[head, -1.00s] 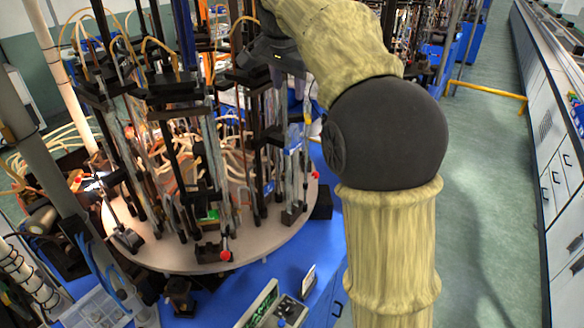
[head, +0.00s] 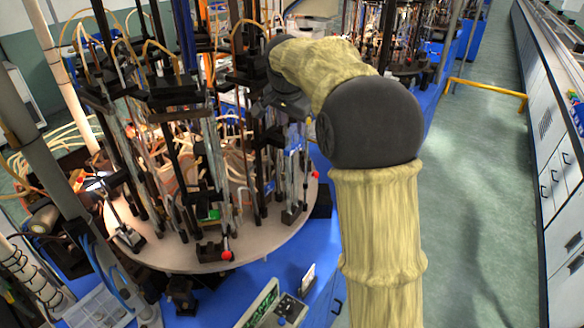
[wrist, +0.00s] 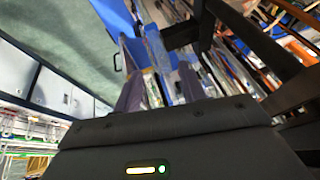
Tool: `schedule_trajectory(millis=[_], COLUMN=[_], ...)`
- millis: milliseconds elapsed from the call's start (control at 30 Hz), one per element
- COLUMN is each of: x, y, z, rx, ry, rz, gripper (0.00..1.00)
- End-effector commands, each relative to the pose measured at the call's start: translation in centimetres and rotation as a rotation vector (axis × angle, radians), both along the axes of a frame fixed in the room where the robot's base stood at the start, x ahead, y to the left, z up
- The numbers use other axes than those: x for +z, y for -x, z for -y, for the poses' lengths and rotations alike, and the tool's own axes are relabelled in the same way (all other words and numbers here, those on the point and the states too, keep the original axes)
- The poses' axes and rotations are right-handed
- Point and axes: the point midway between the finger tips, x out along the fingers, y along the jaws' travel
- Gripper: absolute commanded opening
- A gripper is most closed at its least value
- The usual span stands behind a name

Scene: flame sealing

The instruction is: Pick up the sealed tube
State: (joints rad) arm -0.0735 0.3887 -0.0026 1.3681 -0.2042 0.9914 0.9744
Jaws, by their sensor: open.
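Clear glass tubes hang upright around the round machine; one (head: 291,172) stands at its right edge, below my gripper (head: 283,105). In the wrist view, my gripper (wrist: 158,70) has its two fingers apart, pointing away from the camera. A clear, shiny glass tube (wrist: 155,48) shows between the fingers or just beyond them; I cannot tell whether they touch it. I cannot tell from its ends whether this tube is sealed. In the head view my arm partly hides the area around the gripper.
The round table (head: 180,255) carries dark posts, clamps, burners and orange hoses. Black brackets (wrist: 235,35) stand close to the right of my gripper in the wrist view. A blue bench (head: 250,275) lies below.

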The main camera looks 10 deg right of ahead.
Motion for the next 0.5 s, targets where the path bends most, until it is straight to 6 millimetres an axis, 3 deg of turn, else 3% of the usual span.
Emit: schedule_trajectory(millis=[333, 500], x=[-0.2, -1.8], y=[-0.2, -1.3], z=[0.0, 0.2], rx=[-0.001, -0.001], ry=[0.001, 0.002], rz=[-0.002, -0.005], gripper=[0.41, 0.41])
